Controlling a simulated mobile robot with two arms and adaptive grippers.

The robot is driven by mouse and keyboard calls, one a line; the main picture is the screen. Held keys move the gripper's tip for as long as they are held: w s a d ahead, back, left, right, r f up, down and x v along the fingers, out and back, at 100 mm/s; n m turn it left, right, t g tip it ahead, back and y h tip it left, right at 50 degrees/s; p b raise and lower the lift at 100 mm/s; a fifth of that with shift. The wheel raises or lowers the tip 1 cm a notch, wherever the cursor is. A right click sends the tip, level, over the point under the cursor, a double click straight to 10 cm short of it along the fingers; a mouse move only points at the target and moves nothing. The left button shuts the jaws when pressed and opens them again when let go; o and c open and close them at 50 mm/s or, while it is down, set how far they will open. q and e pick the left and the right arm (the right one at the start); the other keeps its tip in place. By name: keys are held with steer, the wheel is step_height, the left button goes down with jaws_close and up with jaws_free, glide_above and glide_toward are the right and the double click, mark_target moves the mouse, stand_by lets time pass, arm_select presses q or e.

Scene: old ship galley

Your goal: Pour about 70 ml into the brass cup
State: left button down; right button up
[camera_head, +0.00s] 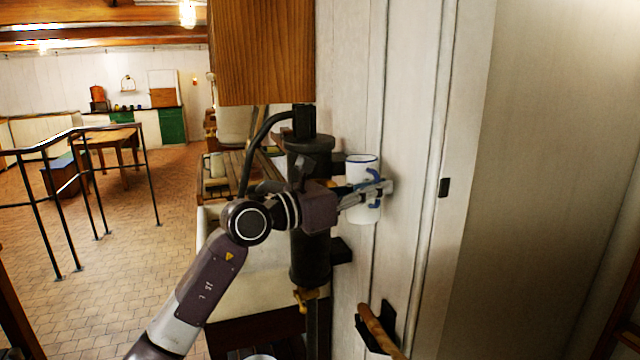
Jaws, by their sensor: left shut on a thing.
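A white enamel mug (362,216) with a blue rim and a blue handle is upright beside the white plank wall. My left gripper (374,192) is shut on this mug, with its fingers at the handle side. The mug's inside is mostly hidden, so I cannot tell what it holds. I cannot make out a brass cup in this view. My right gripper is not in view.
A dark upright cylinder (311,262) with a brass tap (306,297) stands just behind my left wrist. A wooden cabinet (262,50) hangs above. A pale sink (262,268) lies below. A metal railing (63,210) and open tiled floor are at the left.

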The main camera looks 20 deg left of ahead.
mark_target(353, 162)
arm_select(q)
steer(key=a+r+n, duration=0.1)
steer(key=a+r+n+t+p, duration=0.1)
steer(key=n, duration=0.1)
steer(key=shift+w+r+h, duration=0.3)
steer(key=shift+w, duration=0.1)
steer(key=shift+w+a+r+n+p, duration=0.35)
steer(key=shift+a+n, duration=0.35)
steer(key=shift+n, duration=0.4)
steer(key=shift+w+a+r+n+t, duration=0.1)
steer(key=shift+w+a+n+t, duration=0.1)
steer(key=shift+a+n+t, duration=0.2)
steer(key=shift+w+a+r+n+t, duration=0.15)
steer(key=shift+w+a+n, duration=0.1)
steer(key=shift+n, duration=0.3)
steer(key=shift+w+a+r+n+t, duration=0.15)
steer(key=shift+a+n, duration=0.1)
steer(key=shift+n, duration=0.3)
steer(key=n+p, duration=0.1)
steer(key=n, duration=0.1)
steer(key=a+n+t, duration=0.1)
steer(key=n, duration=0.1)
steer(key=w+a+n+t+y+p, duration=0.1)
steer(key=shift+r+n+p, duration=0.3)
steer(key=shift+n, duration=0.1)
steer(key=shift+w+a+r+n+t+y+p, duration=0.1)
steer(key=shift+a+r+n+t+y+p, duration=0.3)
steer(key=shift+n, duration=0.4)
